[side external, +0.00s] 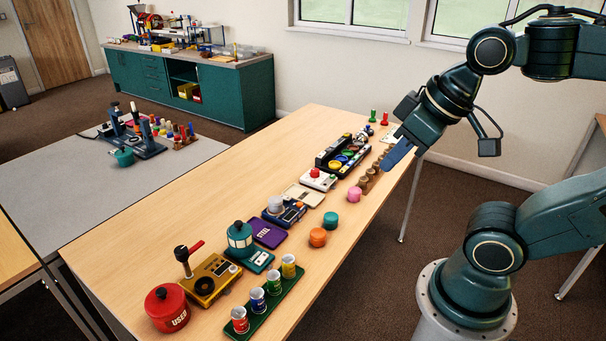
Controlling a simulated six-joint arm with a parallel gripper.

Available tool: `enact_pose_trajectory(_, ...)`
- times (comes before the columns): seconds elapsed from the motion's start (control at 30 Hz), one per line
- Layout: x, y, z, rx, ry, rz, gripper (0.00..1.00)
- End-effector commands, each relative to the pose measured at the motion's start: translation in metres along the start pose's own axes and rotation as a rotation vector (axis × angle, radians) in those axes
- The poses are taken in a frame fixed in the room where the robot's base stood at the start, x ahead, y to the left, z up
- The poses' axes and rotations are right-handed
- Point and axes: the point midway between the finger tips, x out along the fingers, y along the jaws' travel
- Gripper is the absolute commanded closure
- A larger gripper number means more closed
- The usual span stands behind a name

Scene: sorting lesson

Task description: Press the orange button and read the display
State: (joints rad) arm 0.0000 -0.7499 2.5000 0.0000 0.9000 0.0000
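A black box (326,158) with several round coloured buttons on top lies on the wooden table, left of my gripper. Its buttons are small here, and I cannot single out an orange one for sure. A loose-looking orange round piece (318,237) stands on the table nearer the camera. I cannot make out a readable display. My gripper (396,156) points down over the table's right edge, with a blue finger part showing. It is apart from the button box, and I see nothing held in it. Whether its fingers are open or shut is unclear.
A white base with a red button (315,174), a purple tray (268,233), a brown rack of round pieces (368,181), pink (354,194) and teal (330,220) pieces, and a green cup tray (262,307) crowd the right side. The table's left strip (215,190) is clear.

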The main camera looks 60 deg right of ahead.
Motion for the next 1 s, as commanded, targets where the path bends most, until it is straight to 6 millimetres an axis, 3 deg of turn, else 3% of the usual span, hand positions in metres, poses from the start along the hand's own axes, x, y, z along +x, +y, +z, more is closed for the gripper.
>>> enact_pose_trajectory(1.0,0.0028,0.0006,-0.0062,0.005,0.0,0.0,1.0)
